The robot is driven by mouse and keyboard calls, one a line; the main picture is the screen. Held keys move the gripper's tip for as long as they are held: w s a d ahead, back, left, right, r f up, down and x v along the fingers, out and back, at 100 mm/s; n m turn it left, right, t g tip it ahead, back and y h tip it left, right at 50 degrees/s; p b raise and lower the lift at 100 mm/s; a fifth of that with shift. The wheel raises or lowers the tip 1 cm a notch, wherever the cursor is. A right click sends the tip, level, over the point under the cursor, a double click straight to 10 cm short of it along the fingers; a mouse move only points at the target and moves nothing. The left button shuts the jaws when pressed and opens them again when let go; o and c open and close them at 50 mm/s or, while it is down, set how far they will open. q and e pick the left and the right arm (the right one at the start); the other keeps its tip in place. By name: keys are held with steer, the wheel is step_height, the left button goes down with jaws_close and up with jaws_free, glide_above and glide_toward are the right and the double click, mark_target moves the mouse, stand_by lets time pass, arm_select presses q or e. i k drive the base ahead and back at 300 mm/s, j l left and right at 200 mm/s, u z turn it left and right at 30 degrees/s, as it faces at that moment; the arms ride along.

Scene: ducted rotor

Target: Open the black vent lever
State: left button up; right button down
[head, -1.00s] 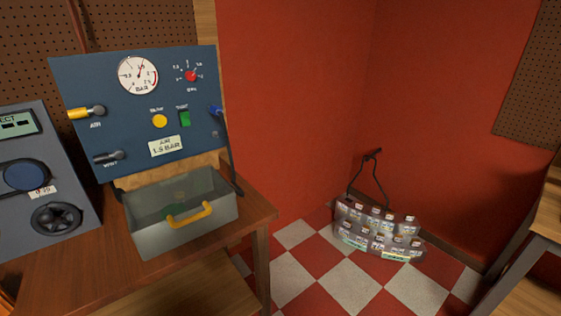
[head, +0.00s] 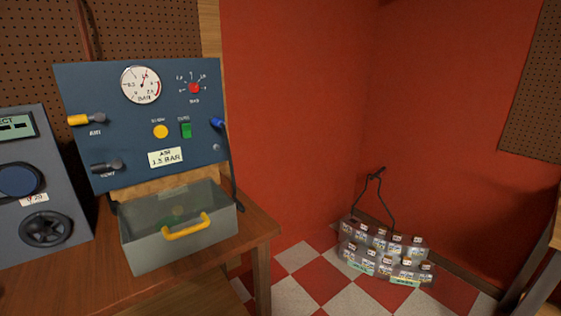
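The black vent lever (head: 106,167) sits at the lower left of the blue panel (head: 120,118) in the head view. It points sideways to the left from its dark pivot, above a "VENT" label. A yellow-handled lever (head: 87,119) marked "AIR" sits above it, also pointing left. A round pressure gauge (head: 140,85) is at the panel's top. Neither of my grippers is in view.
A grey bin (head: 180,249) with a yellow handle (head: 187,227) stands on the wooden table (head: 258,226) below the panel. A grey device (head: 38,190) is at the left. A rack of small bottles (head: 385,251) is on the checkered floor at right.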

mark_target(117, 163)
steer(key=u, duration=1.25)
steer(key=i+l+z, duration=0.1)
steer(key=l+z, duration=0.15)
steer(key=l, duration=0.1)
